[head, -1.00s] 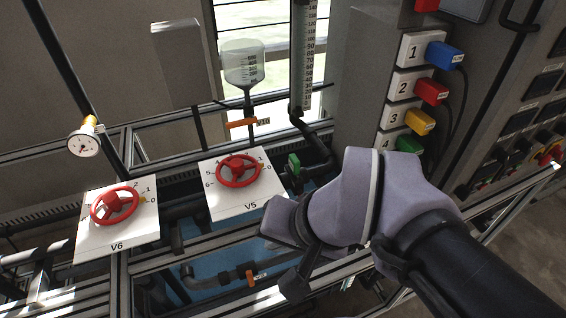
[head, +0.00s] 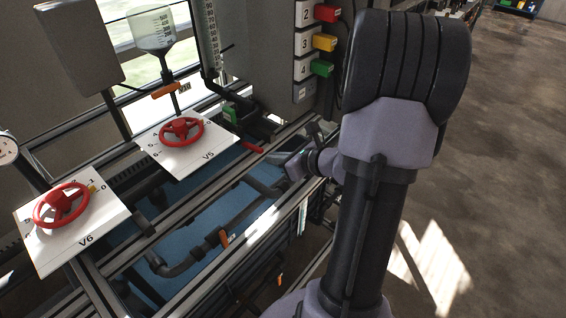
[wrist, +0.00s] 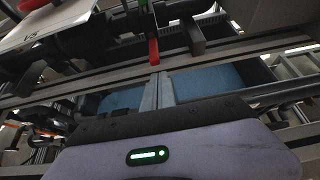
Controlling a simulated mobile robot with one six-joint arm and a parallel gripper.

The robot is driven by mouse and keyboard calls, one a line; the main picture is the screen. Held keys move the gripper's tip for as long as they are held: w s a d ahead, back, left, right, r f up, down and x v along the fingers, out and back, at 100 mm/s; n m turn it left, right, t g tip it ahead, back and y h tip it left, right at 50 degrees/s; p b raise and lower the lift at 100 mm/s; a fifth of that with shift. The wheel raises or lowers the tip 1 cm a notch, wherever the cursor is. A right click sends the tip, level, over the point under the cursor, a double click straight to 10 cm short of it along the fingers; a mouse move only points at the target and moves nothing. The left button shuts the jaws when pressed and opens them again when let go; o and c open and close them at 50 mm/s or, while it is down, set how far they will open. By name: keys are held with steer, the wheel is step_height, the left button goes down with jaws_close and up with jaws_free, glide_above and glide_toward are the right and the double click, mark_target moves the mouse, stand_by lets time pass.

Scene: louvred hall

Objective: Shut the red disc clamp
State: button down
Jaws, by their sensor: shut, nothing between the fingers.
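A red lever (head: 252,147) sticks out beside the green-handled valve on the dark pipework in the head view. It may be the red disc clamp, but no disc shape shows clearly. In the wrist view the red lever (wrist: 153,50) hangs from the dark pipe, above the frame's rail. My gripper (head: 278,158) is low by the frame's rails, just right of and below the lever, partly hidden by my arm. In the wrist view my gripper (wrist: 160,78) is shut and empty. Its tips lie just below the red lever in the picture; whether they touch cannot be told.
Two red handwheels, V5 (head: 182,131) and V6 (head: 62,204), sit on white plates at the left. Metal rails (head: 215,175) run around a blue tank (head: 205,215). Open floor (head: 490,150) lies right.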

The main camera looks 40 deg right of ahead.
steer(key=shift+x, duration=1.1)
steer(key=shift+r, duration=0.1)
